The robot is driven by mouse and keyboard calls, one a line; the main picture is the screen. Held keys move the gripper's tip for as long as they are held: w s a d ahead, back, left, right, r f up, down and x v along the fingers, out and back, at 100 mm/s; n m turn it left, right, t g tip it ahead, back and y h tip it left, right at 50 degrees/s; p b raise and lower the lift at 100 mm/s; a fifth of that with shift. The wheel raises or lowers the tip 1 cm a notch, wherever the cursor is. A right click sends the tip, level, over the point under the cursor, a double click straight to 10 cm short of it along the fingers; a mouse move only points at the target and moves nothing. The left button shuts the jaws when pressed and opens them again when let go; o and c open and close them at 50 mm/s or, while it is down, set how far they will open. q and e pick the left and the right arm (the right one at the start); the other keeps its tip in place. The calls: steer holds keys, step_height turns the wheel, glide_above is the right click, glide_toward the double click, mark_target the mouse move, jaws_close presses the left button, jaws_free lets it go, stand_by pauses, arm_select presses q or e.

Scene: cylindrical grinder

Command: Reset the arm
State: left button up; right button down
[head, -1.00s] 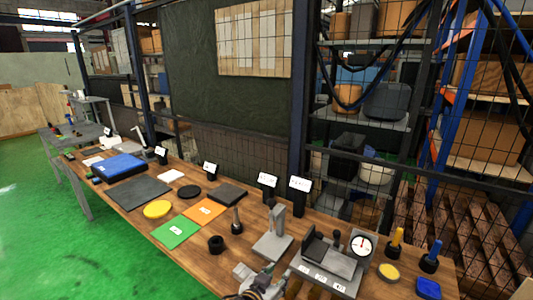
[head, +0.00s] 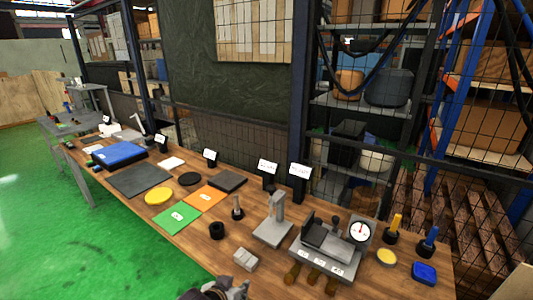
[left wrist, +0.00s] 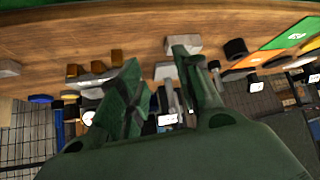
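My left gripper (head: 218,292) shows only in part at the bottom edge of the head view, in front of the workbench (head: 150,222). In the left wrist view its two dark green fingers (left wrist: 160,80) stand apart, with a gap between them and nothing seen held. A small grey block (head: 245,259) lies on the bench near the front edge, apart from the gripper; it also shows beyond the fingers in the left wrist view (left wrist: 183,44). My right gripper is in neither view.
Close by stand a black ring (head: 216,231), a grey stand (head: 273,228) and a dial gauge fixture (head: 328,250). Green (head: 176,217) and orange (head: 206,198) mats lie farther left. A mesh fence runs behind the bench. The green floor in front is clear.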

arm_select(q)
steer(key=s+a+f+n+g+y, duration=0.15)
steer(key=s+a+f+g, duration=0.5)
steer(key=s+a, duration=0.7)
step_height(320, 180, down, 34)
steer(key=s, duration=0.2)
steer(key=s+a+f, duration=0.2)
steer(key=s+f, duration=0.8)
steer(key=s, duration=0.1)
steer(key=s+a+f+y, duration=0.1)
steer(key=s+a+f, duration=0.1)
steer(key=s+f, duration=0.8)
steer(key=shift+s+m+g, duration=0.35)
steer(key=shift+s+m, duration=0.1)
steer(key=shift+s, duration=0.25)
steer(key=shift+a, duration=0.1)
